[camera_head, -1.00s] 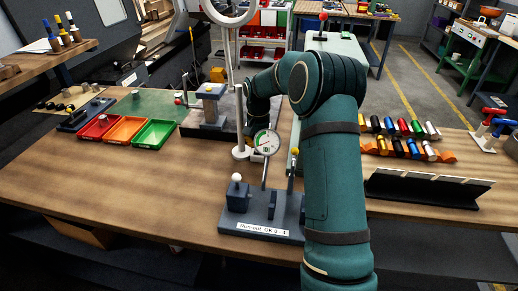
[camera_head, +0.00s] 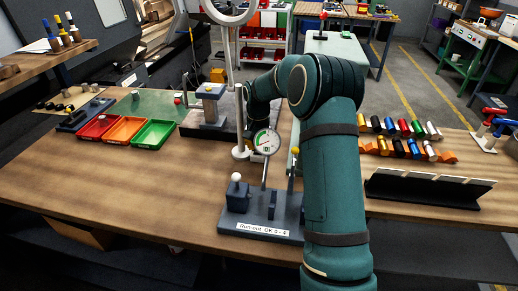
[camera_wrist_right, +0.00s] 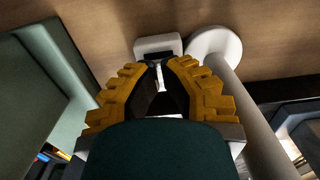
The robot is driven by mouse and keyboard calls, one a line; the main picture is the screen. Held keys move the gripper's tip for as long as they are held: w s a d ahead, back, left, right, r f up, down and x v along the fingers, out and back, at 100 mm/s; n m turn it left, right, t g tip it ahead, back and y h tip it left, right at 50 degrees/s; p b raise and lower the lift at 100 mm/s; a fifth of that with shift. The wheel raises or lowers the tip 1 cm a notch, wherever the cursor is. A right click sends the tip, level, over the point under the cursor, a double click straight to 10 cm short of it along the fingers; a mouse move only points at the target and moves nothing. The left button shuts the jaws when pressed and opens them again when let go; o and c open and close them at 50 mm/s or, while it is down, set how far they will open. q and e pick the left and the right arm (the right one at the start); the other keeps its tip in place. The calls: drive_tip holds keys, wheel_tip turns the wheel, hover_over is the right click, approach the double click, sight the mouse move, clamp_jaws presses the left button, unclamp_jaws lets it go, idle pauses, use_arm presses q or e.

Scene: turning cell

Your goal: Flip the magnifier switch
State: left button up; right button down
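The magnifier's white ring (camera_head: 228,10) is at the top of the head view, on a pale upright post (camera_head: 229,60). Its round base (camera_head: 240,153) stands on the bench behind the dial gauge. In the right wrist view the round white base (camera_wrist_right: 215,46) and thick post (camera_wrist_right: 250,115) are on the right. A small white switch box (camera_wrist_right: 158,44) sits left of the base. My right gripper (camera_wrist_right: 159,64) points at this box, its fingertips close together at the box's near edge; contact is unclear. Its tips are hidden in the head view. My left gripper is out of view.
The run-out gauge stand (camera_head: 262,215) is on the near bench, left of my right arm. Red (camera_head: 99,127), orange (camera_head: 125,131) and green trays (camera_head: 153,133) lie left. A dark rack (camera_head: 425,190) stands right. Bare wood (camera_head: 110,185) is free at front left.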

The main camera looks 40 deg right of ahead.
drive_tip(key=shift+f, duration=0.5)
drive_tip(key=shift+r, duration=0.1)
drive_tip(key=shift+r+p, duration=2.55)
drive_tip(key=shift+r, duration=0.95)
drive_tip(key=shift+f, duration=0.1)
